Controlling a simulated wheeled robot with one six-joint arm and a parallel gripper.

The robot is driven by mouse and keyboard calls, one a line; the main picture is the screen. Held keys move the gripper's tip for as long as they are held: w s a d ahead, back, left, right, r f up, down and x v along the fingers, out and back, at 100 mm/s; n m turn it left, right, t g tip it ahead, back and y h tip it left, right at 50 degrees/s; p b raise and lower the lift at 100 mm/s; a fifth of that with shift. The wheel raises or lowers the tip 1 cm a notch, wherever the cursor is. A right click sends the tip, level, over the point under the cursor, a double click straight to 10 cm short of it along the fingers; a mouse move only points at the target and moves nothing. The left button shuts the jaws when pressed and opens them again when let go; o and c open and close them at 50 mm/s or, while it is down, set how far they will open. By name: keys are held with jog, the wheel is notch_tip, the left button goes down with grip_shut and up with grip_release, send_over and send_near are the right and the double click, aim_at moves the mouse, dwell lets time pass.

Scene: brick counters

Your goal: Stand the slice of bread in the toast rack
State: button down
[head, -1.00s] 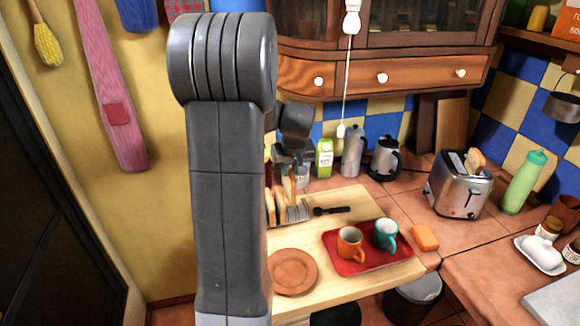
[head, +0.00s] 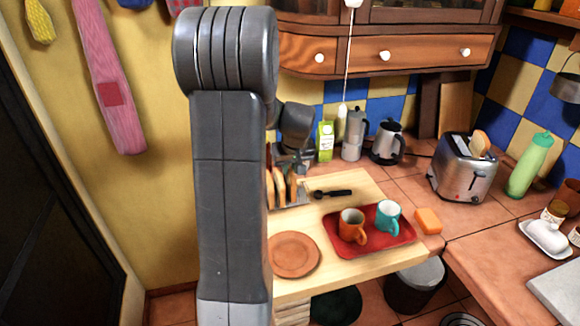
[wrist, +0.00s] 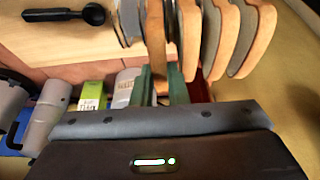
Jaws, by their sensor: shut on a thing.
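My gripper (wrist: 163,85) is shut on the slice of bread (wrist: 156,45), which shows nearly edge-on between the green fingers in the wrist view. In the head view my gripper is just above the toast rack (head: 300,198), partly hidden by my arm. The held slice (head: 292,182) is upright in line with the rack's other slices, its top about level with theirs. Metal rack dividers (wrist: 128,22) show to its left in the wrist view. Whether the slice's lower edge rests on the rack is hidden.
Several other slices (wrist: 220,40) stand in the rack beside the held one. A black-handled utensil (head: 333,193) lies right of the rack. A red tray (head: 400,237) with two mugs and a terracotta plate (head: 294,255) are nearer. A carton (head: 325,141) and pots stand behind.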

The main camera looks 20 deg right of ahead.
jog(key=c, duration=1.3)
grip_release()
jog(key=shift+c, duration=0.2)
jog(key=b+v, duration=0.1)
jog(key=v, duration=1.2)
jog(key=shift+s+r, duration=0.2)
jog(key=shift+r, duration=0.2)
jog(key=shift+f, duration=0.1)
jog(key=p+x, duration=0.1)
jog(key=x, duration=1.1)
jog(key=shift+w+f, duration=0.1)
jog(key=shift+w, duration=0.05)
jog(key=shift+w+f, duration=0.1)
jog(key=shift+f, duration=0.25)
